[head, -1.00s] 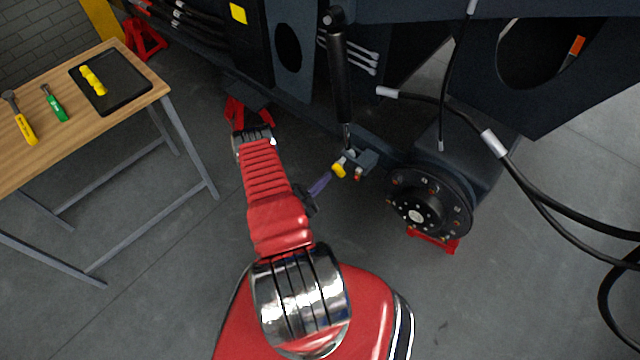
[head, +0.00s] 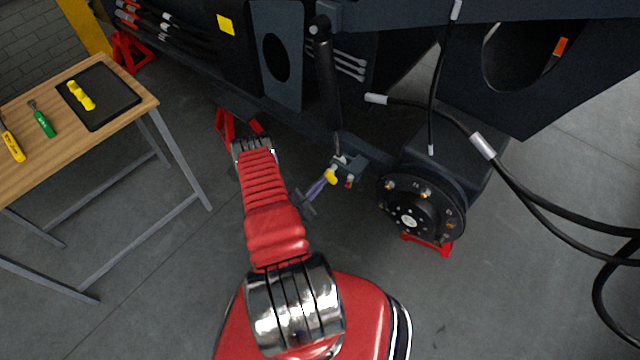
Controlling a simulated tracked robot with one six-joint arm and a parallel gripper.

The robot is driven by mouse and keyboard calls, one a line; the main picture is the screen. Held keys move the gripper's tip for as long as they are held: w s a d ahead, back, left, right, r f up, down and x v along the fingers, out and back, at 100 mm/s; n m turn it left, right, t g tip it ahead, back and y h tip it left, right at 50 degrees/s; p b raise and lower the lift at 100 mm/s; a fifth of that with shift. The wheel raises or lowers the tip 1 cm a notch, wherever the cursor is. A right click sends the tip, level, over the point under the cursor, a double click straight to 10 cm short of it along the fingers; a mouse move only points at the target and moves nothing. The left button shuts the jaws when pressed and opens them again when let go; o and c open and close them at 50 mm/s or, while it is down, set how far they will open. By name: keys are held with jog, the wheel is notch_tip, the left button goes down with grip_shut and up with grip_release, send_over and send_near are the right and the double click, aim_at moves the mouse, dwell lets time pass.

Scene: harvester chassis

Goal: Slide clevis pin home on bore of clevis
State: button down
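The clevis (head: 351,165) is a small dark grey block at the lower end of the black cylinder (head: 326,85), in the middle of the head view. The yellow head of what looks like the clevis pin (head: 330,177) is at the clevis's left, near side. The pin's shank and the bore are too small or hidden to make out. My gripper (head: 320,187) has purple fingers reaching up and right from a dark body. Their tips are at or very close to the yellow head. Whether they are closed on it does not show.
A wheel hub (head: 422,205) stands to the clevis's right, over a red stand (head: 428,245). Black hoses (head: 540,200) hang at right. A wooden workbench (head: 60,150) with a black tray (head: 110,105) and tools is at left. Open floor lies between bench and arm.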

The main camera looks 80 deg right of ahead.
jog(key=shift+x, duration=1.3)
jog(key=shift+a, duration=0.1)
jog(key=v, duration=0.3)
jog(key=shift+w+a, duration=0.2)
jog(key=shift+a, duration=0.15)
dwell(0.8)
